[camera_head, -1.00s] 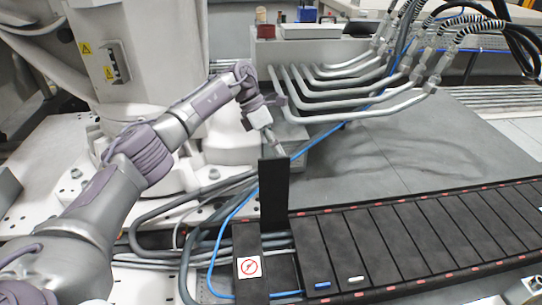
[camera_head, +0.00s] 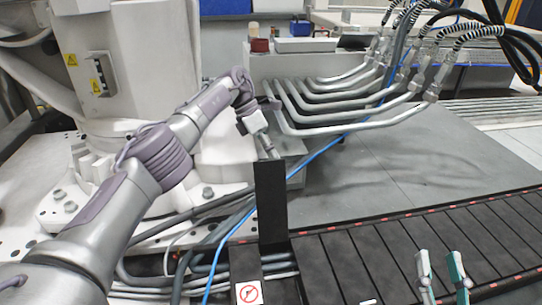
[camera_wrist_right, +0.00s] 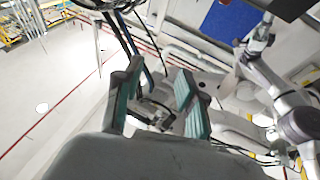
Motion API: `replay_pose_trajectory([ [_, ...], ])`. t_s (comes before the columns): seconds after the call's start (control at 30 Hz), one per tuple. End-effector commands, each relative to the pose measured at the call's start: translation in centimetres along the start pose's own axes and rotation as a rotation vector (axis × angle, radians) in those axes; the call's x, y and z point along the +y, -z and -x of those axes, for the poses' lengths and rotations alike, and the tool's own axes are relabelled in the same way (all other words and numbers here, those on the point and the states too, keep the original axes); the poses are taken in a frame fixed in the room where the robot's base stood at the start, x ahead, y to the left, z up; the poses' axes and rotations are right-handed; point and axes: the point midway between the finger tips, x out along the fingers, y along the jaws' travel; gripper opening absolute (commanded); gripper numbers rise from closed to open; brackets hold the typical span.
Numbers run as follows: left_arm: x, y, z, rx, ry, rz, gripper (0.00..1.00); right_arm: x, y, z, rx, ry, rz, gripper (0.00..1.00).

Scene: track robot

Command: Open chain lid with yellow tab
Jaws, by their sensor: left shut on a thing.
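The black cable chain (camera_head: 400,245) runs across the lower right, with dark lids over its links. One narrow black lid (camera_head: 271,205) stands upright at its left end, above a link with a red-and-white sign. My left gripper (camera_head: 267,152) is shut at the top edge of this upright lid; the small contact is hard to make out. My right gripper (camera_head: 440,262) is open over the chain at the lower right, with nothing between its fingers. It also shows in the right wrist view (camera_wrist_right: 158,100). A pale tab (camera_head: 368,301) lies at the bottom edge. I see no yellow tab.
Blue and grey cables (camera_head: 215,265) run beside and under the chain's left end. Bent metal pipes (camera_head: 345,105) stand behind. A white machine base (camera_head: 140,95) is at the left. The grey plate (camera_head: 400,155) behind the chain is clear.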

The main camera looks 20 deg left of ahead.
Motion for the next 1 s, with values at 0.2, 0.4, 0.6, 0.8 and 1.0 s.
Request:
replay_pose_trajectory([
  [0.2, 0.48, 1.87, -3.04, 0.056, 0.026, 0.019, 0.00, -0.15, 0.64, 0.09, 0.061, 0.003, -0.002, 0.40],
  [0.4, 0.48, 1.86, -3.03, 0.056, 0.027, 0.019, 0.00, -0.16, 0.75, 0.08, 0.066, 0.003, -0.002, 0.40],
  [0.6, 0.47, 1.84, -3.03, 0.056, 0.027, 0.019, 0.14, -0.15, 0.73, 0.08, 0.065, 0.003, -0.002, 0.40],
  [0.8, 0.48, 1.82, -3.03, 0.056, 0.026, 0.020, 0.33, -0.15, 0.72, 0.08, 0.065, 0.003, -0.002, 0.40],
  [1.0, 0.55, 1.87, -2.94, 0.054, 0.024, 0.021, 0.33, -0.13, 0.76, 0.06, 0.064, 0.003, -0.002, 0.40],
])
